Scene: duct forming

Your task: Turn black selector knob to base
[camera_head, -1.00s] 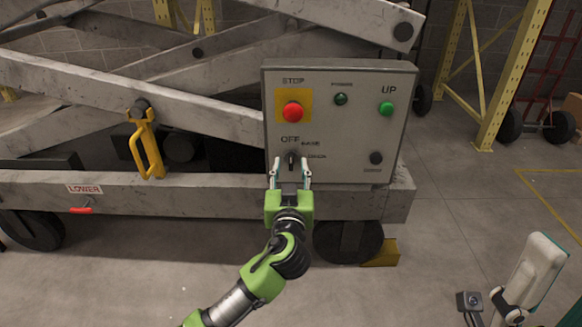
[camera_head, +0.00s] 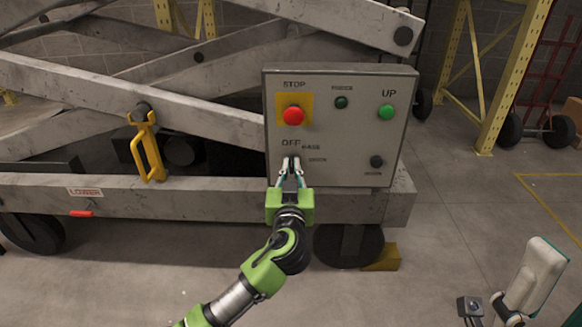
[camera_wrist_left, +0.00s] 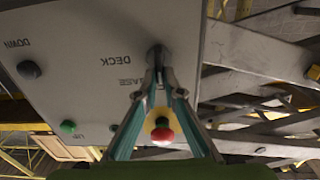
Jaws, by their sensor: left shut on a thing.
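The grey control panel (camera_head: 340,135) is mounted on the lift's side. Its black selector knob (camera_head: 291,163) is at the lower left, under the OFF label; the BASE and DECK labels are to its right. My left gripper (camera_head: 291,170) reaches up from below and is shut on the knob, its fingers one on each side. The left wrist view shows the panel upside down, with the knob (camera_wrist_left: 157,56) between the fingertips and largely hidden by them. Part of my right gripper (camera_head: 535,275), white with teal edges, shows at the lower right; its jaw opening is unclear.
On the panel are a red STOP button (camera_head: 293,116), a green UP button (camera_head: 386,110), a small dark green lamp (camera_head: 341,102) and a black button (camera_head: 376,161). A yellow handle (camera_head: 150,150) hangs on the lift's left. Floor is open at the right.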

